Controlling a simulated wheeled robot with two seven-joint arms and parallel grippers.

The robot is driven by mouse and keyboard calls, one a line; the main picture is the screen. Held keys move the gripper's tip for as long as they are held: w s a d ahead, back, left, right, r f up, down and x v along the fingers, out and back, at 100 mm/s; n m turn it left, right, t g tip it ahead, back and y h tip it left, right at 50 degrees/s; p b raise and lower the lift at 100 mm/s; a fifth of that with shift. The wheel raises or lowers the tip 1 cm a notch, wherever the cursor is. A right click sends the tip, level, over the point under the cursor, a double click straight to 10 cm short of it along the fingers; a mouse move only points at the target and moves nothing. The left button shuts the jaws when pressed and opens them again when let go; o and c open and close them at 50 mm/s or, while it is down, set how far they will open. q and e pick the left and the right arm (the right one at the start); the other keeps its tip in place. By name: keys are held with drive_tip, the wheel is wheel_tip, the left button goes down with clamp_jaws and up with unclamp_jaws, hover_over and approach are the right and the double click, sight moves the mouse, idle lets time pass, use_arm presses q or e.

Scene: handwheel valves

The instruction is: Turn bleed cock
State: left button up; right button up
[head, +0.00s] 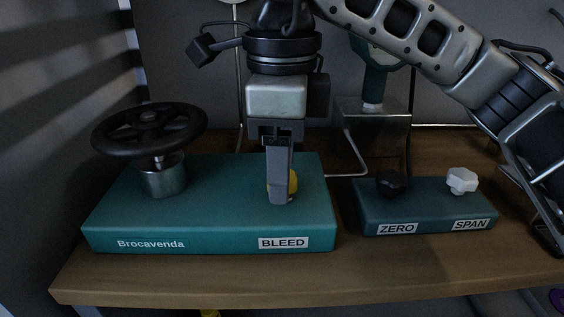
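The bleed cock (293,182) is a small yellow handle on the right part of the large teal block (210,225), above the BLEED label (283,243). My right gripper (278,199) points straight down over the cock, in front of it. Its fingers line up in this view and hide most of the cock, so the gap between them does not show. I cannot tell whether they touch or grip it. My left gripper is not in view.
A black handwheel (150,117) on a metal stem stands on the block's left part. To the right, a smaller teal block (425,208) carries a black knob (391,183) marked ZERO and a white knob (462,180) marked SPAN. Thin pipes run behind. The wooden bench front (230,286) is clear.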

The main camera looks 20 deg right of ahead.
wheel_tip(320, 180, up, 6)
drive_tip(key=p, duration=0.5)
drive_tip(key=shift+r, duration=0.1)
use_arm(q)
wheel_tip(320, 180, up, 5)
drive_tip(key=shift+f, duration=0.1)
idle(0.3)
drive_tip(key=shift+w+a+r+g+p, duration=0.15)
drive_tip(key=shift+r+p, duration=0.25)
drive_tip(key=shift+p, duration=0.8)
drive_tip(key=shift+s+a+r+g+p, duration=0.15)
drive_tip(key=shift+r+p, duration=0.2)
drive_tip(key=shift+p, duration=0.8)
use_arm(e)
wheel_tip(320, 180, up, 16)
